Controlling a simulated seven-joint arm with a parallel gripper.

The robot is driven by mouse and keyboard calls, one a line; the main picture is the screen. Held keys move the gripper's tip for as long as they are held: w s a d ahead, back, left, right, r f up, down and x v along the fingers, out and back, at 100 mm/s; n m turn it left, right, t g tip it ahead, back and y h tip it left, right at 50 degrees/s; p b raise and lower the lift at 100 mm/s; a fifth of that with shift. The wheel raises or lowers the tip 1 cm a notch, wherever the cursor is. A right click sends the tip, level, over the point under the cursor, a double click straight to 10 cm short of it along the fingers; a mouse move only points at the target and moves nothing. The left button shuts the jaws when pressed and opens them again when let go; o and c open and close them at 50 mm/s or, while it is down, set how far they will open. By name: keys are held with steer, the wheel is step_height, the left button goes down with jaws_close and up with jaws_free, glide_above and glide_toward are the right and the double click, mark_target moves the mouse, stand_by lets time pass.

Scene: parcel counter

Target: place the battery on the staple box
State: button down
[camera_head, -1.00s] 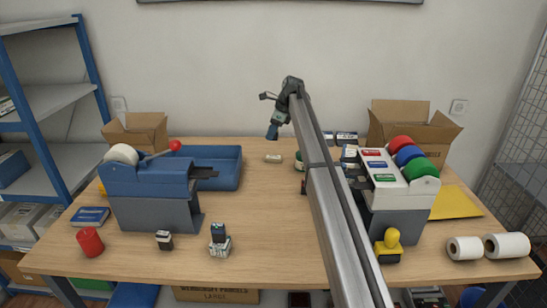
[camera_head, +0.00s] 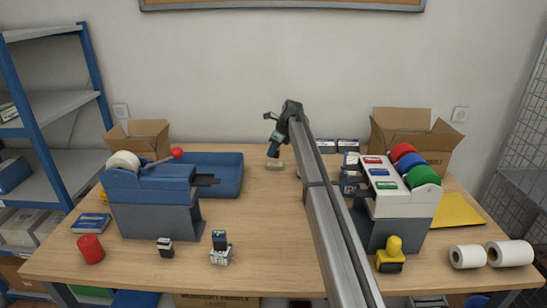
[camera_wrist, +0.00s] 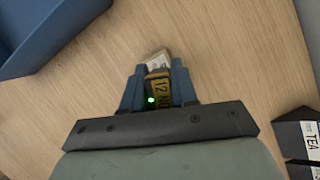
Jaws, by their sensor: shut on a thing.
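My gripper (camera_head: 272,151) is low over the back middle of the table, fingers pointing down. In the wrist view my gripper (camera_wrist: 158,90) has its blue fingers shut on a small dark thing with yellow lettering, which I take as the battery (camera_wrist: 159,80). A pale box with grey print, apparently the staple box (camera_wrist: 156,61), shows just past the battery. In the head view the staple box (camera_head: 275,166) lies on the table right below the fingertips. I cannot tell whether the battery touches it. The fingers hide the battery in the head view.
A blue tray (camera_head: 228,176) stands left of my gripper; its corner shows in the wrist view. A small stack (camera_head: 220,248) and a red cylinder (camera_head: 91,249) are at the front left. The middle is clear.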

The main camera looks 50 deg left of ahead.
steer(key=shift+f, duration=1.5)
steer(key=shift+f, duration=0.15)
steer(key=c, duration=0.9)
jaws_free()
steer(key=v, duration=1.2)
steer(key=shift+w+d, duration=0.1)
